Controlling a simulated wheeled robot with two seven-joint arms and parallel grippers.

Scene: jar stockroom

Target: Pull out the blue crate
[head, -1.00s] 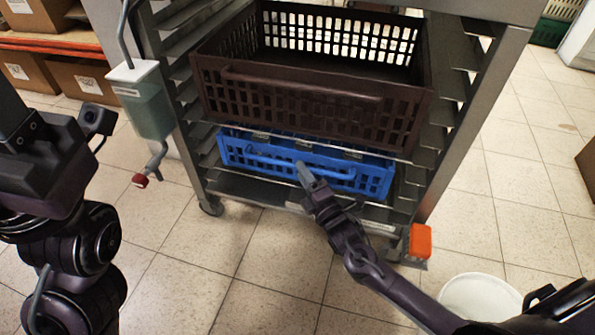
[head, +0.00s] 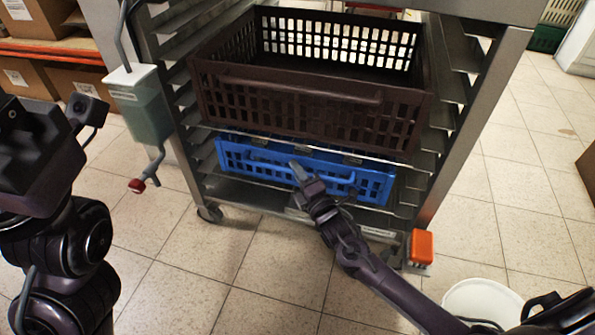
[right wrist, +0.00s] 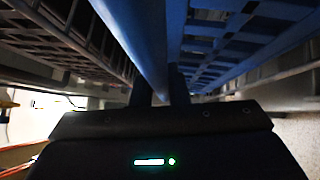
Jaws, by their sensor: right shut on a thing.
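The blue crate (head: 375,189) sits low in the metal rack, under a brown crate. Its front wall and handle bar (head: 340,175) face me. My right gripper (head: 297,168) is at the middle of that bar. In the right wrist view the blue handle bar (right wrist: 150,40) runs down between the two dark fingers (right wrist: 160,92), and the gripper is shut on it. The brown crate hides most of the blue crate's inside. My left arm shows at the left of the head view, away from the rack, but its fingers are not visible.
The brown crate (head: 300,112) sits just above the blue one in the rack (head: 470,130). A dispenser bottle (head: 143,105) hangs at the rack's left side. An orange block (head: 421,246) is at its lower right. A white bucket (head: 482,300) stands at right. Floor in front is clear.

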